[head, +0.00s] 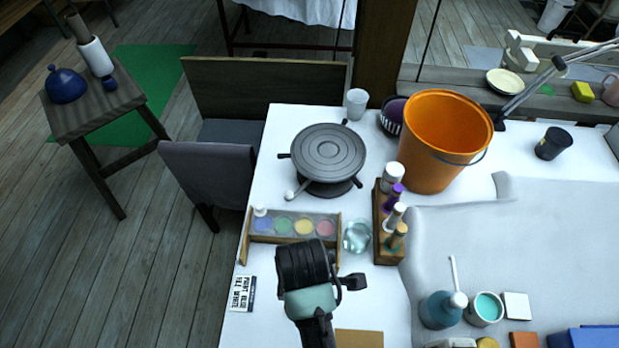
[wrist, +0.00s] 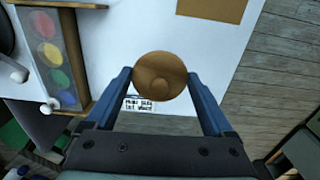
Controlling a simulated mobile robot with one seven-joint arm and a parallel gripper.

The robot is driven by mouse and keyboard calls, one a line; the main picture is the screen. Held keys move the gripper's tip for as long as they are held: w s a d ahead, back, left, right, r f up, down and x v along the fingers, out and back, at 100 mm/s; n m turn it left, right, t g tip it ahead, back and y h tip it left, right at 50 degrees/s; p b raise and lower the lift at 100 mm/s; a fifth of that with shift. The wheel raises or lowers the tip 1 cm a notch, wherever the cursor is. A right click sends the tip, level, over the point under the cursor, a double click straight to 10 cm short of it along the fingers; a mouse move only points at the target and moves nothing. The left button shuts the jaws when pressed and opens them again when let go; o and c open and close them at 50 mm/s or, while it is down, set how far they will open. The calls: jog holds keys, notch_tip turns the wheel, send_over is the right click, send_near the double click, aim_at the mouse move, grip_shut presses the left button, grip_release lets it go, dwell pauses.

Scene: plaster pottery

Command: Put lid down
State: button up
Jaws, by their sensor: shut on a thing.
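A round brown lid (wrist: 160,70) with a small knob shows in the wrist view. It is between the two blue fingers of my gripper (wrist: 159,80), which is shut on it. The lid is over the white table (wrist: 130,35), and a small printed card (wrist: 138,104) shows partly behind it. I cannot tell how high the lid is above the table. In the head view my arm (head: 312,300) reaches over the front of the table (head: 265,330), and the lid and fingers are hidden.
A paint rack (head: 295,238), a glass bowl (head: 357,236) and a bottle rack (head: 388,248) stand beyond my arm. A pottery wheel (head: 328,152) and an orange bucket (head: 440,140) are further back. A brown square (head: 358,339) lies at the front.

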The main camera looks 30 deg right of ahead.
jog(key=shift+s+d+f+n+b, duration=0.3)
jog(key=shift+s+d+f+n, duration=0.25)
jog(key=shift+s+f+n, duration=0.2)
jog(key=shift+n, duration=0.25)
notch_tip(320, 180, down, 10)
jog(key=shift+r+b, duration=0.1)
jog(key=shift+b, duration=0.25)
jog(key=o, duration=1.1)
jog(key=shift+f, duration=0.2)
jog(key=shift+c, duration=0.2)
jog(key=shift+r, duration=0.1)
